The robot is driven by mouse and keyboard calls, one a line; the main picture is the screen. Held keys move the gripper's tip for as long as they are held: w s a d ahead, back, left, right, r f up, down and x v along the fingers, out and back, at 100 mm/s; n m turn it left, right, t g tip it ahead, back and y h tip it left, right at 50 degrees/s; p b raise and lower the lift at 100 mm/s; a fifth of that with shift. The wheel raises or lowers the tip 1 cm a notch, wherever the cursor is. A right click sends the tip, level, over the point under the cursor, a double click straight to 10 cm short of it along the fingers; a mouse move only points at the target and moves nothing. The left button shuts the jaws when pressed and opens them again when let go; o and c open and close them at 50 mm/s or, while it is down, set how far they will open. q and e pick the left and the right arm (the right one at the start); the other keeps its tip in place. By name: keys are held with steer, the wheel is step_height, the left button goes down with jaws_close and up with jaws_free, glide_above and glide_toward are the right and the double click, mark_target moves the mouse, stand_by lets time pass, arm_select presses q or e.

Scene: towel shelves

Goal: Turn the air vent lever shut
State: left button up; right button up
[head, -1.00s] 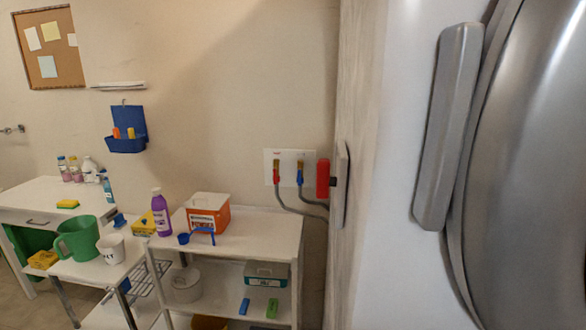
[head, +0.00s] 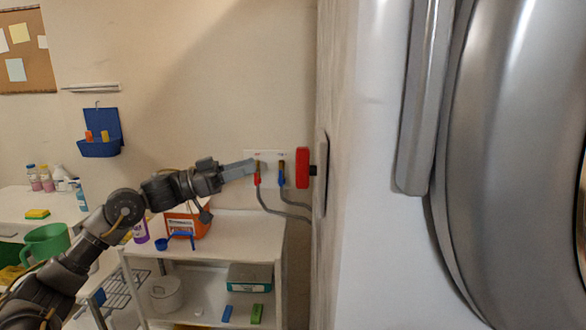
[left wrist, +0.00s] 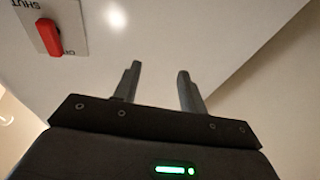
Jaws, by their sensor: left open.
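The red lever (head: 302,168) stands out from the side panel on a short black shaft in the head view. In the left wrist view the red lever (left wrist: 48,38) sits on a pale plate (left wrist: 72,14) marked SHUT, with a second, partly hidden label near its other end. My left gripper (head: 240,170) reaches in from the left, in front of the wall taps, and appears left of the lever. In the left wrist view my left gripper (left wrist: 158,80) is open, nothing between its fingers, with the lever off to the upper left. My right gripper is out of view.
Red (head: 257,178) and blue (head: 281,176) taps with grey hoses are on the wall beside the lever. A white shelf (head: 245,240) stands below, with an orange box (head: 188,222). A tall panel and a large metal door (head: 510,150) fill the right.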

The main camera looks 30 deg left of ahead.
arm_select(q)
steer(key=s+d+r+m+g+h, duration=0.1)
steer(key=s+d+r+m+g, duration=0.1)
steer(key=s+d+r+g, duration=0.25)
steer(key=m+g, duration=0.2)
glide_toward(309, 168)
steer(key=w+r+p+x, duration=0.1)
steer(key=p+x, duration=0.4)
steer(key=x, duration=0.2)
steer(key=shift+r, duration=0.15)
steer(key=shift+a, duration=0.1)
jaws_close()
